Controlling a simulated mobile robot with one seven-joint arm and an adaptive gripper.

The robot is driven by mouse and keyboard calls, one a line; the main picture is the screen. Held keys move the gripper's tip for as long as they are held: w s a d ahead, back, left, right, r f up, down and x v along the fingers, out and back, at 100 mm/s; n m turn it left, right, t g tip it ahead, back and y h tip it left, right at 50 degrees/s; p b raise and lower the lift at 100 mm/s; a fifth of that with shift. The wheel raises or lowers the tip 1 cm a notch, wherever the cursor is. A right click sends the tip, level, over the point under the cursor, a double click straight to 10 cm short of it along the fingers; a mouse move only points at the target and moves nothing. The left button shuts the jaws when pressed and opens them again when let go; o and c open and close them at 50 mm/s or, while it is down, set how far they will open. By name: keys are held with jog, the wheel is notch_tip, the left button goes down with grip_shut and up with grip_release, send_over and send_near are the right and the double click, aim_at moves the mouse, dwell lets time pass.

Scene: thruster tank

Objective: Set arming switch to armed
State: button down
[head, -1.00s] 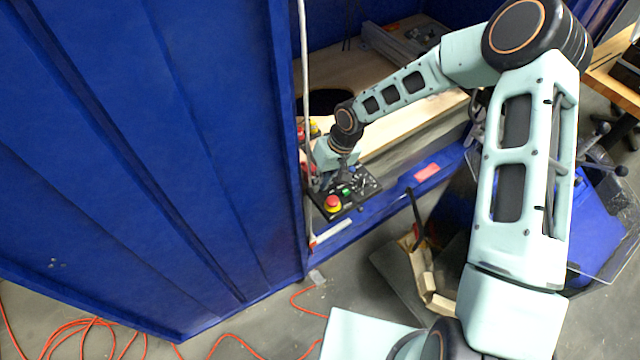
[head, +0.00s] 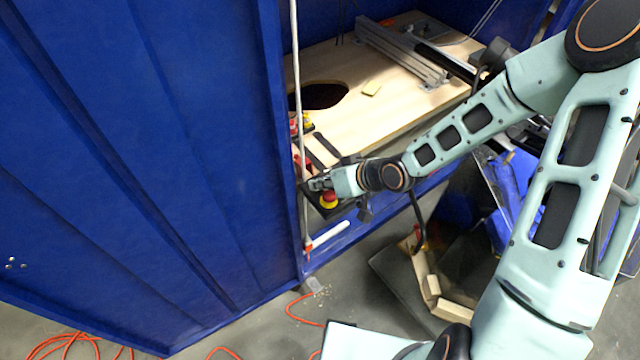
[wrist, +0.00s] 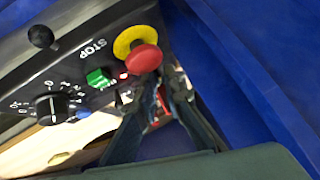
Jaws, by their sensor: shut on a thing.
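The black control panel (wrist: 75,55) fills the upper left of the wrist view. In the head view it (head: 318,211) is mostly hidden by my wrist and gripper. My gripper (wrist: 158,84) points at the panel below the red stop button (wrist: 145,58) with its yellow collar. Its fingers are shut around a small red part (wrist: 161,100), which appears to be the arming switch; the fingers hide most of it, and its position cannot be read. In the head view my gripper (head: 319,184) lies over the panel beside the stop button (head: 330,197).
A blue wall (head: 150,150) and a pale pole (head: 299,130) stand left of the panel. A wooden board (head: 410,95) lies behind.

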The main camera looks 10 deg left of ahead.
dwell(0.4)
jog(key=c, duration=2.1)
grip_release()
